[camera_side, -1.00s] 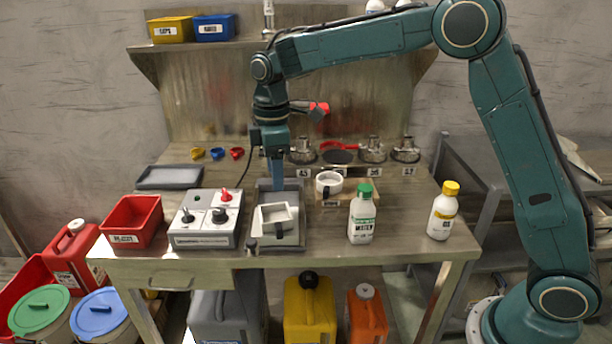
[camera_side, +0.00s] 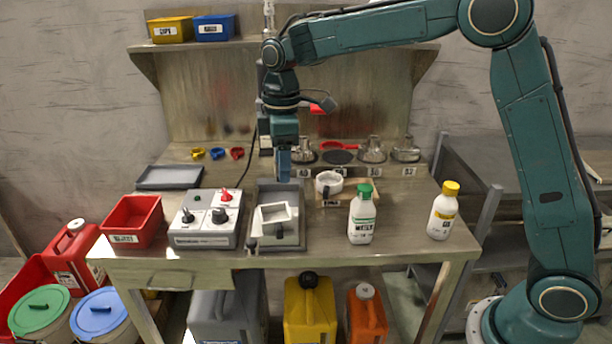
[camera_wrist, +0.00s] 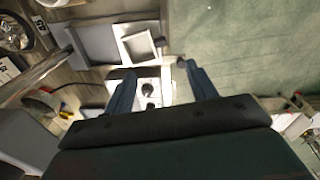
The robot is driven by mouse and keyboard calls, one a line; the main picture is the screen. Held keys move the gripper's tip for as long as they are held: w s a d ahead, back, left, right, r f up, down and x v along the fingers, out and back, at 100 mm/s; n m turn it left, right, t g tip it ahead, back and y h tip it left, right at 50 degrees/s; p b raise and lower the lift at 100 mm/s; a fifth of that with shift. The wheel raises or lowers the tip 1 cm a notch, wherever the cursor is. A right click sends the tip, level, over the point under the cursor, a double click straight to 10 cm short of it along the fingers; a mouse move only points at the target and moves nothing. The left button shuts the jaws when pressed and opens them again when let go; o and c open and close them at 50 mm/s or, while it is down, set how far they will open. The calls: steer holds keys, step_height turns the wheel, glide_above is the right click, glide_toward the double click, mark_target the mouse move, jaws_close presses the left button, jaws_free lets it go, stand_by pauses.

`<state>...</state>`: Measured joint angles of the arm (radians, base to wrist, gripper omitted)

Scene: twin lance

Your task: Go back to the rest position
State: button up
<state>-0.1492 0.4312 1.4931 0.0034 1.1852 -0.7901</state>
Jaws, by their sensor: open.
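My gripper (camera_side: 283,166) hangs above the bench behind the grey tray, pointing down, with nothing seen in it. In the wrist view my gripper (camera_wrist: 160,80) shows its two blue fingers spread apart. The grey tray (camera_side: 281,189) stands on the bench with a white square container (camera_side: 274,214) at its front part. The wrist view also shows the tray (camera_wrist: 97,43) and the white container (camera_wrist: 140,46), past the fingertips.
A grey control box (camera_side: 203,238) and a red bin (camera_side: 132,220) stand at left. A white cup (camera_side: 328,183), a green-capped bottle (camera_side: 362,217) and a yellow-capped bottle (camera_side: 443,212) stand at right. Metal vessels (camera_side: 372,150) line the back. A shelf (camera_side: 230,46) hangs above.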

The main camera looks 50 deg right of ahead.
steer(key=s+d+r+m+t, duration=0.1)
steer(key=s+d+r+m, duration=0.15)
steer(key=s, duration=0.45)
steer(key=s+d+r+m+t, duration=0.1)
steer(key=s+d+r+m, duration=0.15)
steer(key=s, duration=0.45)
steer(key=s+d+r+m+t, duration=0.1)
steer(key=s+r+m+t, duration=0.15)
steer(key=s, duration=0.55)
steer(key=s+d+f+m, duration=0.1)
steer(key=s+f+m, duration=0.2)
steer(key=s, duration=0.5)
steer(key=shift+s+t, duration=0.35)
